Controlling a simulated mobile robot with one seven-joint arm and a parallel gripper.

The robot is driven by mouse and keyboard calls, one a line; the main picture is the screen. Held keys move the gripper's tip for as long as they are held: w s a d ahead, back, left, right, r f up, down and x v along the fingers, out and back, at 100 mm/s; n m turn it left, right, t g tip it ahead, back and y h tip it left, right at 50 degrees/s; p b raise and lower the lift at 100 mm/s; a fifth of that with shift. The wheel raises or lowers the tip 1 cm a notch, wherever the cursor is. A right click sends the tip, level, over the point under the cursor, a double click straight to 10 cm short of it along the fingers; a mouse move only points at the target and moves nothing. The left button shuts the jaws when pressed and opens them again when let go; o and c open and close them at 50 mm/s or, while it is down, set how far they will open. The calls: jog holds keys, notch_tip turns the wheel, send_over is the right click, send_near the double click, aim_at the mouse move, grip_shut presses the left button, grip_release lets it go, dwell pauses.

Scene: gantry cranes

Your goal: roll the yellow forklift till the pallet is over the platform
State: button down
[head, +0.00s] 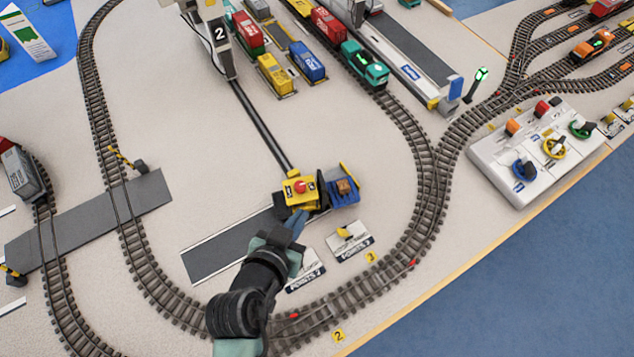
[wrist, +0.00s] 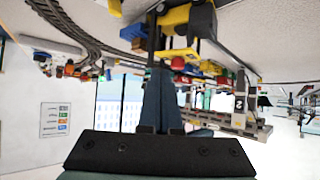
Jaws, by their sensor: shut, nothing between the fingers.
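The yellow forklift (head: 299,191), with a red knob on top, stands at the upper right end of a grey strip (head: 222,250) with white edges. A blue piece (head: 343,192) carrying a small brown load (head: 345,186) is at its right; I cannot tell which part is the pallet. I cannot tell which grey surface is the platform. My gripper (head: 297,223) is shut and empty, its fingertips close below the forklift; I cannot tell if they touch it. In the wrist view the forklift (wrist: 188,18) shows at the top, just beyond my fingers (wrist: 158,75).
A dark rail (head: 262,125) runs from the forklift up to a crane leg marked 2 (head: 219,45). Curved train track (head: 420,165) lies to the right. Two small signs (head: 350,240) stand near my gripper. A control box (head: 535,150) stands at the right edge.

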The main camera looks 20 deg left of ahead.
aim_at(321, 177)
jog(key=w+p, duration=0.1)
jog(key=w, duration=0.8)
jog(key=shift+w, duration=0.15)
jog(key=shift+f, duration=0.8)
